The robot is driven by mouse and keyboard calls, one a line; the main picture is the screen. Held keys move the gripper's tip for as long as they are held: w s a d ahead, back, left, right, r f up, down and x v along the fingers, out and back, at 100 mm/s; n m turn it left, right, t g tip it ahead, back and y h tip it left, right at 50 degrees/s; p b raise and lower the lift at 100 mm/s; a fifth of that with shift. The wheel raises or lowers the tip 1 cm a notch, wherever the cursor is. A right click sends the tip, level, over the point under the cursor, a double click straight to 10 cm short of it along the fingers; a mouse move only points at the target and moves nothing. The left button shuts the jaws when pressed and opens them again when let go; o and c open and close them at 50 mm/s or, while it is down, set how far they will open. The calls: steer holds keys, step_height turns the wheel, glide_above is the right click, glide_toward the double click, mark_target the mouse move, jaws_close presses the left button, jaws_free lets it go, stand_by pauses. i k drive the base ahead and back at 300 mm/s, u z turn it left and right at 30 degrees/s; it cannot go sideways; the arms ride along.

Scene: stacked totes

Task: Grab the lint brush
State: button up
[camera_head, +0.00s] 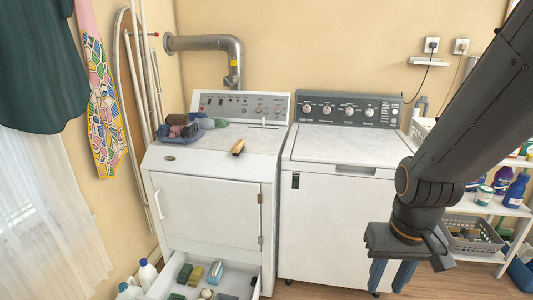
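A small brush with a tan wooden body (238,147) and a darker edge lies on the white top of the left machine (192,166), near its front right edge. It looks like the lint brush. My gripper (390,282) hangs low at the right, in front of the right machine (323,222). Its two blue-grey fingers point down with a gap between them, and nothing shows between them. It is well apart from the brush, to the right of it and lower in the picture.
A drawer (254,284) below is pulled out, with several small items inside. Bottles (147,272) stand at its left. A shelf (484,208) with containers stands at right.

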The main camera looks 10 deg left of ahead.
mark_target(237, 149)
steer(key=z, duration=0.7)
steer(key=i, duration=1.1)
steer(key=u, duration=0.85)
steer(key=i, duration=1)
steer(key=u, duration=0.25)
